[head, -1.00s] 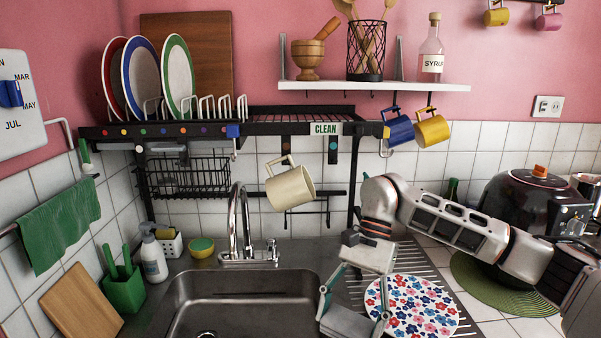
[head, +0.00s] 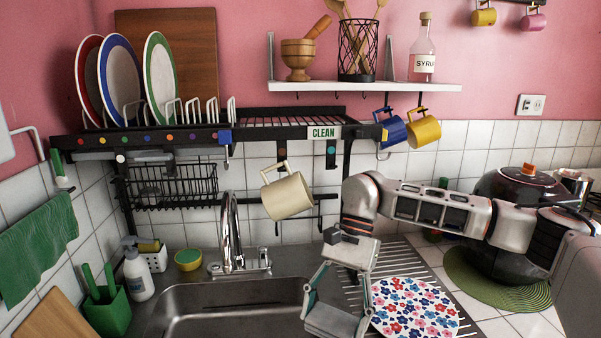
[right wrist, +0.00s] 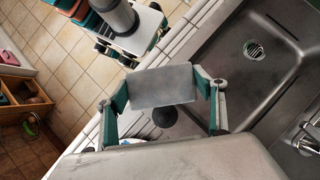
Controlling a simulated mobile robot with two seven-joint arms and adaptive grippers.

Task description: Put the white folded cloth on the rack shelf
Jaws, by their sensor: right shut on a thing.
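The white folded cloth (head: 338,320) shows as a pale grey-white flat block between the fingers of my right gripper (head: 336,310), low in the head view over the sink's right side. In the right wrist view the cloth (right wrist: 163,86) is a plain rectangle spanning between the two teal-padded fingers (right wrist: 164,95), which are shut on it. The black rack shelf (head: 285,123) hangs above and behind the sink, with a CLEAN label on its front edge. Its slatted right part is bare. My right gripper is below and in front of it. My left gripper is in neither view.
Plates (head: 160,78) stand in the rack's left part. A white shelf (head: 365,87) is above. The faucet (head: 232,235) rises behind the sink. A flowered plate (head: 415,308) lies right.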

